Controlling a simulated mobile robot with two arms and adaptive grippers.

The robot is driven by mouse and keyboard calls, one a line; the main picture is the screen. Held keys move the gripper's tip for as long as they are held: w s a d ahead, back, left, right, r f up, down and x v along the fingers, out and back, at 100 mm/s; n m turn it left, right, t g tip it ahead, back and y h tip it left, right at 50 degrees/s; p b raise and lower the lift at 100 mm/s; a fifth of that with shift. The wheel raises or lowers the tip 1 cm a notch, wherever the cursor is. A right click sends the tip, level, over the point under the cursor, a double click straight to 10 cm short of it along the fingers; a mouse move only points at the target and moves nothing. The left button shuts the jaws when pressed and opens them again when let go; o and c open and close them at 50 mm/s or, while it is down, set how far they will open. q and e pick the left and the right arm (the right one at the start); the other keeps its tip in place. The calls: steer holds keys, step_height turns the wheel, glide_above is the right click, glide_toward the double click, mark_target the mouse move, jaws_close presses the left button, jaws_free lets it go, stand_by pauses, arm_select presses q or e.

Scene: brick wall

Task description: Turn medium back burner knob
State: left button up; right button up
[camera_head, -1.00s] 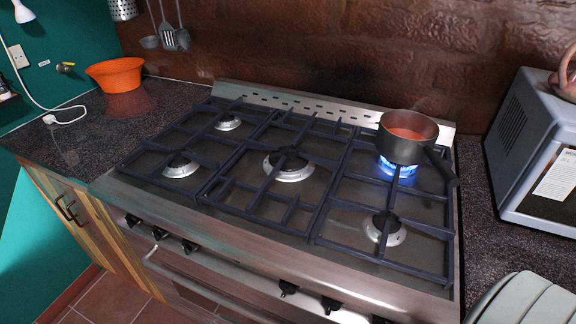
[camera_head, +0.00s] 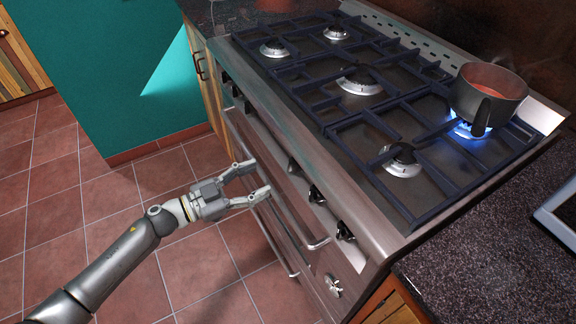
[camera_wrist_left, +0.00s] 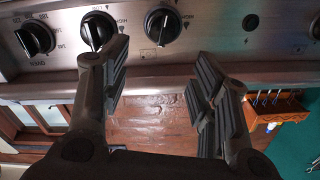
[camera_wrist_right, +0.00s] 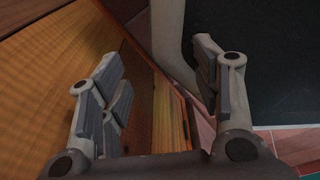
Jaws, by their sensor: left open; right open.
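The stove's front panel carries several black knobs, among them a right-hand one (camera_head: 344,231), a middle one (camera_head: 316,195) and one farther along (camera_head: 293,165). I cannot tell which belongs to the medium back burner. My left gripper (camera_head: 260,177) is open and empty, in front of the panel and apart from it. In the left wrist view, a left knob (camera_wrist_left: 35,38), a middle knob (camera_wrist_left: 97,30) and a right knob (camera_wrist_left: 162,24) lie beyond its fingertips (camera_wrist_left: 162,75). My right gripper (camera_wrist_right: 155,65) is open and empty, near wood panelling; it is not seen in the head view.
A dark pot (camera_head: 488,95) with red contents sits on the lit back-right burner (camera_head: 470,130). The oven handle (camera_head: 305,235) runs along the front below the knobs. A speckled counter (camera_head: 490,250) lies to the right. Tiled floor (camera_head: 110,210) is open at the left.

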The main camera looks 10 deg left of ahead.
mark_target(290, 167)
arm_select(q)
steer(key=x, duration=0.9)
steer(key=shift+w+d, duration=0.2)
steer(key=c, duration=0.9)
steer(key=shift+m+p, duration=0.3)
steer(key=shift+m, duration=0.1)
steer(key=m, duration=0.2)
steer(key=shift+s+f+m, duration=0.15)
steer(key=shift+m, duration=0.15)
steer(key=shift+s+d+f+m, duration=0.1)
steer(key=shift+d+m, duration=0.05)
steer(key=shift+m, duration=1.75)
